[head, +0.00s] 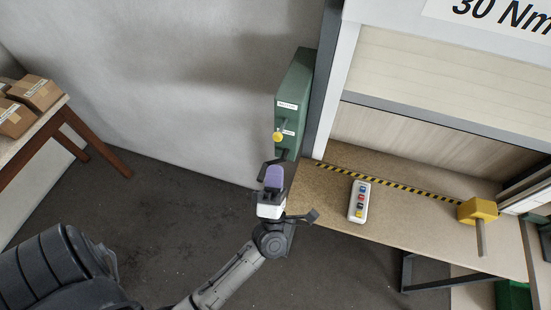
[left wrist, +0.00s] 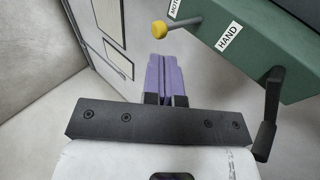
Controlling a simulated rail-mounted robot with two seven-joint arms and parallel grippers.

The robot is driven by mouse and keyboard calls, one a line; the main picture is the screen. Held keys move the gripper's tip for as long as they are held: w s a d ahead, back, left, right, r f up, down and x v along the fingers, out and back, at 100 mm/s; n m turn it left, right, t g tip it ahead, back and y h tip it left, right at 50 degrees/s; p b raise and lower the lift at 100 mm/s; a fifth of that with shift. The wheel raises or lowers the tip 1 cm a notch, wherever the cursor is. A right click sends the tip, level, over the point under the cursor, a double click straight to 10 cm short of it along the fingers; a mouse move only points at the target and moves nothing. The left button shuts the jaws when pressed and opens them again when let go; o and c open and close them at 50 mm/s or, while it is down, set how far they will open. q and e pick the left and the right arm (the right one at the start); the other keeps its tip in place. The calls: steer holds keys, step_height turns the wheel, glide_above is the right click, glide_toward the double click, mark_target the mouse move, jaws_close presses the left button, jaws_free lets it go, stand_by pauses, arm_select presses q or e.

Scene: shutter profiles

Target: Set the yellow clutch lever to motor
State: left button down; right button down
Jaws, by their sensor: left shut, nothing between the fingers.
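The yellow clutch lever has a round yellow knob (head: 278,136) on the front of the green box (head: 295,85). In the left wrist view the yellow knob (left wrist: 159,29) stands out to the left on a grey rod from the green box (left wrist: 262,55). The rod meets the box between a partly cut-off "MOT" label (left wrist: 174,8) and a "HAND" label (left wrist: 229,37); which setting it stands at I cannot tell. My left gripper (head: 275,171) is below the knob, its purple fingers (left wrist: 163,62) shut, empty and apart from the knob. My right gripper is not in view.
A dark crank handle (left wrist: 268,112) sticks out of the green box, close to my left gripper. A workbench (head: 400,231) to the right carries a push-button panel (head: 359,202) and a yellow block (head: 478,210). Cartons (head: 36,92) lie on a table at left. Floor between is clear.

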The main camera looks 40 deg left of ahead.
arm_select(q)
steer(key=b+v, duration=0.2)
steer(key=v, duration=0.6)
steer(key=shift+s+d+f, duration=0.15)
steer(key=shift+s+f, duration=0.1)
